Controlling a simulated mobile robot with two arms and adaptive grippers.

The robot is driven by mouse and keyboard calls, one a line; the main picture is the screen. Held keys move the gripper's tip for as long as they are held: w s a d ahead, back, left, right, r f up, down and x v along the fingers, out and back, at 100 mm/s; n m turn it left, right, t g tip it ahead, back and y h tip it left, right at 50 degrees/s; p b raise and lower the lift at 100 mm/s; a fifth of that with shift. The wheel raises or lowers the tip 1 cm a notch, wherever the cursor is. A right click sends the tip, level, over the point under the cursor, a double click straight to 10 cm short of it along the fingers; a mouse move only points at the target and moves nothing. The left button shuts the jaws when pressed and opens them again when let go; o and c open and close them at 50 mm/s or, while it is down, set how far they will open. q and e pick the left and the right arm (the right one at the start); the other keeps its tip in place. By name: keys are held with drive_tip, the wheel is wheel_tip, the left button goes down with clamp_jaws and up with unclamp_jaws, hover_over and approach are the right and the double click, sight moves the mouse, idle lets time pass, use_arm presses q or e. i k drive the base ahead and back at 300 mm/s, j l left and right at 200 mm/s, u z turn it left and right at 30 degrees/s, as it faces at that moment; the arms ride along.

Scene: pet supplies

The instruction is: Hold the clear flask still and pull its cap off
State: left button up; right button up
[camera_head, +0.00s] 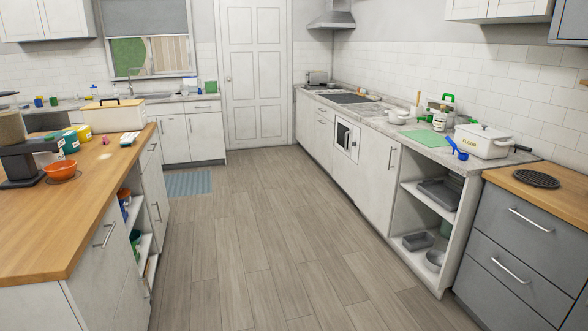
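I cannot pick out a clear flask or its cap with certainty. Neither of my grippers is in view.
A wooden-topped island (112,178) at left carries an orange bowl (61,170) and a white bin (112,118). The floor (262,225) between is clear.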

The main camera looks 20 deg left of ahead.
sight(94, 91)
drive_tip(key=i+j+u, duration=0.3)
drive_tip(key=i+u, duration=0.15)
drive_tip(key=i, duration=0.3)
drive_tip(key=i+u, duration=0.45)
drive_tip(key=i, duration=1.45)
drive_tip(key=i+u, duration=0.1)
drive_tip(key=i, duration=1.05)
drive_tip(key=i+l, duration=0.1)
drive_tip(key=i, duration=1)
drive_tip(key=i+u, duration=0.1)
drive_tip(key=i, duration=0.55)
drive_tip(key=i+j+u, duration=0.1)
drive_tip(key=i, duration=0.6)
drive_tip(key=i+u, duration=0.1)
drive_tip(key=i, duration=0.55)
drive_tip(key=i+l+u, duration=0.15)
drive_tip(key=i, duration=0.5)
drive_tip(key=i+l+u, duration=0.1)
drive_tip(key=i, duration=0.6)
drive_tip(key=i+j+u, duration=0.35)
drive_tip(key=i, duration=0.15)
drive_tip(key=i+j+u, duration=0.1)
drive_tip(key=i+u, duration=0.2)
drive_tip(key=i, duration=0.2)
drive_tip(key=i+u, duration=0.35)
drive_tip(key=i, duration=0.2)
drive_tip(key=i+j+z, duration=0.4)
drive_tip(key=i+j, duration=0.9)
